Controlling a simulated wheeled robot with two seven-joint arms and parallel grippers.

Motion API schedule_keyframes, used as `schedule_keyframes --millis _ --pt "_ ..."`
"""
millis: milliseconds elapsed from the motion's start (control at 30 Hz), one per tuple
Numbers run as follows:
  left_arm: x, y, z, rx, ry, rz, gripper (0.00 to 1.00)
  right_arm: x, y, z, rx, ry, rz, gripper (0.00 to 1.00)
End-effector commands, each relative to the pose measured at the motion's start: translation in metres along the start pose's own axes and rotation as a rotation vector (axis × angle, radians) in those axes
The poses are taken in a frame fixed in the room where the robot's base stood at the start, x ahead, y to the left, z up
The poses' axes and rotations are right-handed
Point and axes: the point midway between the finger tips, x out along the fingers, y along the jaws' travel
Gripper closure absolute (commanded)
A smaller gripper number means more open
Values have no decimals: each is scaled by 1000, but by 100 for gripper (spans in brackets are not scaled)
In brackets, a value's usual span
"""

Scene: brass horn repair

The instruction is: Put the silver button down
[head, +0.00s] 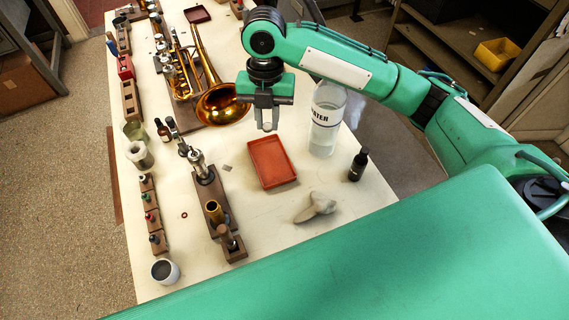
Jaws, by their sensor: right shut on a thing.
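My right gripper (266,124) reaches in from the right and points down over the table, just behind the red-brown tray (272,183) and right of the brass horn's bell. It is shut on a small pale silver thing, taken to be the silver button (267,126). The gripper appears to be above the table, apart from the tray. The tray looks empty. My left gripper is not in view.
A clear water bottle (326,118) stands close right of the gripper. A dark dropper bottle (358,164) and a grey cloth (316,207) are nearer. The brass horn (216,103) lies left. Wooden blocks and tools line the table's left side. Bare table surrounds the tray.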

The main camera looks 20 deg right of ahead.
Motion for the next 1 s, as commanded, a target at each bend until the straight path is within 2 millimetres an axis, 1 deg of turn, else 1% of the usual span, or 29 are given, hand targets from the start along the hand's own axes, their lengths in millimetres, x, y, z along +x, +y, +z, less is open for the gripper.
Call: schedule_keyframes --millis 33,167,267,367,400,600,700,833,1000 --pt "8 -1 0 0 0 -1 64 5 -2 0 -14 -3 -1 100" --pt "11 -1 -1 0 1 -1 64 6 -5 -2 -33 -5 -7 100" --pt "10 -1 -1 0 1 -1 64 18 -6 0 -35 -4 -9 100" --pt "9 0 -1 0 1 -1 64 41 -7 3 -35 -2 -11 100" --pt "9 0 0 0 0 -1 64 53 -7 4 -35 -1 -12 100" --pt "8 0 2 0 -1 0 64 106 -7 13 -34 -2 -11 100" --pt "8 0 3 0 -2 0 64 129 -7 16 -34 -3 -10 100" --pt "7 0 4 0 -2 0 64 149 -6 20 -36 -5 -8 100" --pt "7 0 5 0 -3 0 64 161 -6 22 -36 -6 -8 100"
